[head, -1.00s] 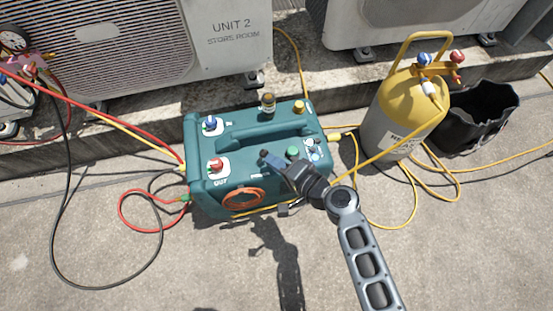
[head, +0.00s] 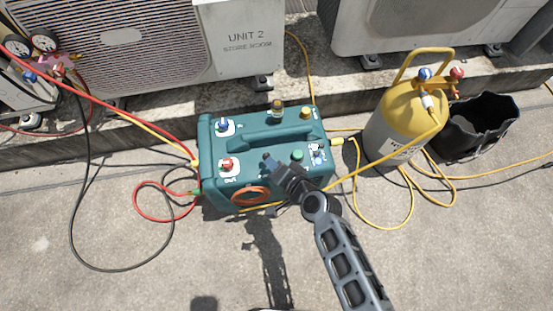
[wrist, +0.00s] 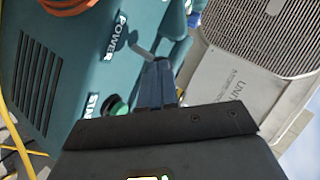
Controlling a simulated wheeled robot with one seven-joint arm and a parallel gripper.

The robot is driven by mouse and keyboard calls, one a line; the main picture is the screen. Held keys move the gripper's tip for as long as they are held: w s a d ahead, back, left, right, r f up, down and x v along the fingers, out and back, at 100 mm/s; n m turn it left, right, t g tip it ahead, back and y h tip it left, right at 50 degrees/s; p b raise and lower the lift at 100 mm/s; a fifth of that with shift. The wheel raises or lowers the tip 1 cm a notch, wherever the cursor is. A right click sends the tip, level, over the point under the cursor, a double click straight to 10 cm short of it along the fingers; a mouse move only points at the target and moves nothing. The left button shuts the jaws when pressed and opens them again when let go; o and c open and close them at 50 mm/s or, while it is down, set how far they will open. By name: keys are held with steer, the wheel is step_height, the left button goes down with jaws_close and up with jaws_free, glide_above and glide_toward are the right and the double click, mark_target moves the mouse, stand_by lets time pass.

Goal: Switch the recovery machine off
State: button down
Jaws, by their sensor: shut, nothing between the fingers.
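The recovery machine (head: 215,190) is a teal box with a top handle on the concrete, in the middle of the head view. My gripper (head: 268,160) is over its front top panel, fingers together and empty. In the wrist view, my gripper's fingertips (wrist: 157,70) are close to a small grey lever, the power switch (wrist: 140,48), beside the POWER label (wrist: 115,37). I cannot tell whether they touch it. A green button (wrist: 117,105) sits by a partly hidden START label; the button also shows in the head view (head: 297,155). My gripper hides the switch in the head view.
Blue (head: 223,125) and red (head: 227,164) valve knobs stand on the machine's left. Red, yellow and black hoses lie around it. A yellow-topped cylinder (head: 395,125) and a black bucket (head: 478,138) stand to the right. Condensers stand behind; the front concrete is clear.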

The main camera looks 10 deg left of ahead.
steer(key=shift+a+r+n+p, duration=0.15)
steer(key=shift+a+n+p, duration=0.15)
steer(key=shift+p, duration=0.2)
steer(key=shift+s+a+p, duration=0.25)
steer(key=shift+a+p, duration=0.45)
steer(key=shift+r+p, duration=0.75)
steer(key=shift+r, duration=0.05)
steer(key=shift+s+d, duration=0.1)
